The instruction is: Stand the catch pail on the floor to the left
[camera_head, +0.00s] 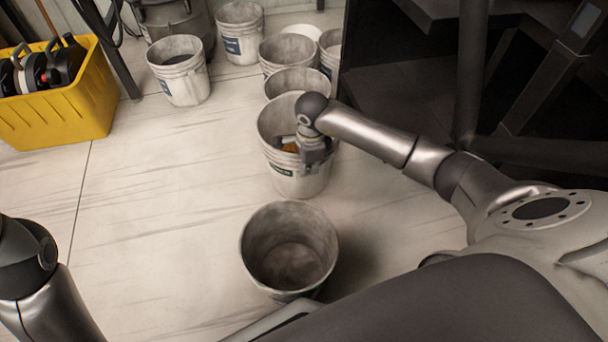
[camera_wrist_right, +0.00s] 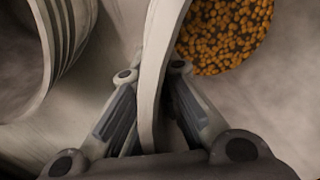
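The pail with orange-brown grain in its bottom (camera_head: 296,185), which I take to be the catch pail, is upright on the pale floor at the front of a row of pails. My right gripper (camera_head: 312,160) reaches down at its right-hand rim. In the right wrist view, the pail wall (camera_wrist_right: 160,60) runs between the two fingers (camera_wrist_right: 152,72), which close in on both sides of it. The grain (camera_wrist_right: 225,35) shows to the right of the wall. My left arm is at the lower left; its gripper is out of view.
An empty pail (camera_head: 290,245) stands nearer to me. Several pails stand behind, one close by (camera_head: 295,82) and one farther left (camera_head: 180,72). A yellow crate (camera_head: 60,118) with dark bottles is at the upper left. The floor (camera_head: 165,190) left of the grain pail is clear. Dark framework fills the right.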

